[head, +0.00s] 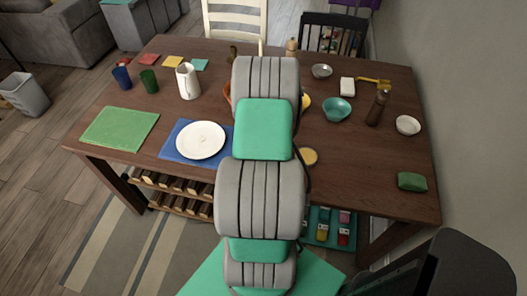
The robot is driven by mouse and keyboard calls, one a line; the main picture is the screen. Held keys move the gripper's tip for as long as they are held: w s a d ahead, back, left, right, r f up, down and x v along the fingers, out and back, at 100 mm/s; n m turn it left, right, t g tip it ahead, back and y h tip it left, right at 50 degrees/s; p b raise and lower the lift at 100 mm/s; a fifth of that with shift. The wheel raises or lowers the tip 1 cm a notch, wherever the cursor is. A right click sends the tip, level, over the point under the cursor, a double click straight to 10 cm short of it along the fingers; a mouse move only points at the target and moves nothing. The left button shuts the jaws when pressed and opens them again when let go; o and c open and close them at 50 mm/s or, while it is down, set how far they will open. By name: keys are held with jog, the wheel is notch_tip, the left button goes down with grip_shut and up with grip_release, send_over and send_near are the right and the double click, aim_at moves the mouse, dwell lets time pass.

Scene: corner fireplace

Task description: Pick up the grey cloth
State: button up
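I cannot make out a grey cloth in the head view. My own arm fills the middle of the picture and hides part of the table (349,180) behind it. My gripper does not show, so I cannot tell where it is or whether it holds anything.
On the left are a green mat (119,128), a white plate (200,140) on a blue mat (171,151), a white pitcher (188,82) and cups. On the right are a teal bowl (338,110), a brown bottle (378,106), a white bowl (408,125) and a folded green item (411,181).

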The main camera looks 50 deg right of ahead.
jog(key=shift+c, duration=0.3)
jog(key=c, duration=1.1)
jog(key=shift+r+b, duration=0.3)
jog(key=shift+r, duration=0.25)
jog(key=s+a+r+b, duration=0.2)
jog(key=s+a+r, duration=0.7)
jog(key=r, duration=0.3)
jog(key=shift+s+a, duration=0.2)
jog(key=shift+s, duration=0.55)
